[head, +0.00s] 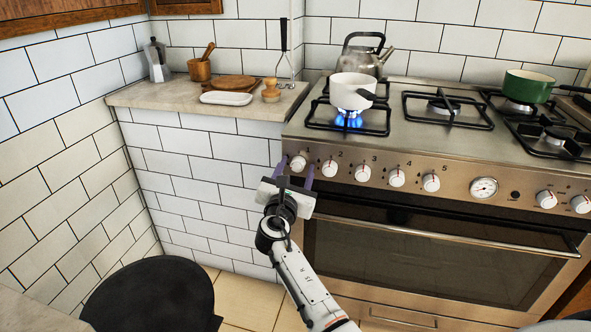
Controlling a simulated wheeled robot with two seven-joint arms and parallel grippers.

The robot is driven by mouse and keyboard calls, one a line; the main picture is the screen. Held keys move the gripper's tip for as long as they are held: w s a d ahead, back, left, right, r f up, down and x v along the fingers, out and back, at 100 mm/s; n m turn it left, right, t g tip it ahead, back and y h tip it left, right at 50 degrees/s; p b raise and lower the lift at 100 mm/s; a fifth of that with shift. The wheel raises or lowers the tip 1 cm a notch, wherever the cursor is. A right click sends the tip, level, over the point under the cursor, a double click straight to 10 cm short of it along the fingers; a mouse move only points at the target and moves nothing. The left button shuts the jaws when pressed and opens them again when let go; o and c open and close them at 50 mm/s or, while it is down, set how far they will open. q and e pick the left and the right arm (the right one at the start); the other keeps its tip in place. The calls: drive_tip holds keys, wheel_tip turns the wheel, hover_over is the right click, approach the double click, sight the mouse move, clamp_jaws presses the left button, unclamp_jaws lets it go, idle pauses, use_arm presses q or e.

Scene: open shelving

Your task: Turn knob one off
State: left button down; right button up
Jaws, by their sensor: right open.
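Knob one (298,162) is a white knob at the left end of the stove's front panel, below the printed 1. My right gripper (295,172) is in front of the left end of the panel, with its purple fingers apart. One finger is to the left of knob one and the other to its right, between it and knob two (328,168). I cannot tell whether the fingers touch the knob. A blue flame (348,120) burns under the white pot (352,91) on the front left burner. My left gripper is not in view.
Several more knobs run right along the panel. The oven handle (450,232) juts out below them. A kettle (364,58) and a green pan (528,86) stand on the stove. The counter (150,97) at left holds a moka pot and boards. A black round seat (150,295) is at lower left.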

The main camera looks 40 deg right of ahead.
drive_tip(key=shift+c, duration=0.5)
drive_tip(key=c, duration=1)
